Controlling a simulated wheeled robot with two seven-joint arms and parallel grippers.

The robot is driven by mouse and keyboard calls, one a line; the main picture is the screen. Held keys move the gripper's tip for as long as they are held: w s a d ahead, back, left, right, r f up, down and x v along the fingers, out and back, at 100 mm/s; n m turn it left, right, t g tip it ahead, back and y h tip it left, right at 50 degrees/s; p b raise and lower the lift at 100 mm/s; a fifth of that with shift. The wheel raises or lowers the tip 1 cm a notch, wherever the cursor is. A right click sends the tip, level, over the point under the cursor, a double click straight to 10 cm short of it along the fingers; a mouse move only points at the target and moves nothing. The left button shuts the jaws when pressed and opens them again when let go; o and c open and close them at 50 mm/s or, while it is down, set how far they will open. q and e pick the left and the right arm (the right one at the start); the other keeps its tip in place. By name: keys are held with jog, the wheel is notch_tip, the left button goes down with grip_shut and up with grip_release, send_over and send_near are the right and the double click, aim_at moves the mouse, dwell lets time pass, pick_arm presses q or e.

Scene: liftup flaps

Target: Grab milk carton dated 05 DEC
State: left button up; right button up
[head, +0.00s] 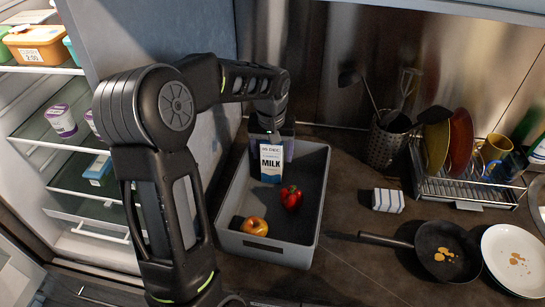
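A white and blue milk carton (271,165) is upright at the back of the grey bin (274,247). Its front reads MILK, with a small date line above that looks like 05 DEC. My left gripper (271,136) comes down from above at the carton's top and appears shut on it. The fingers are partly hidden, and I cannot tell whether the carton's base touches the bin floor. My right gripper is not in view.
The bin also holds a red pepper (291,196) and an apple (254,225). A pan (446,250), plate (514,260) and dish rack (462,188) are right.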

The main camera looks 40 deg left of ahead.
pick_arm(q)
grip_shut()
dwell(0.6)
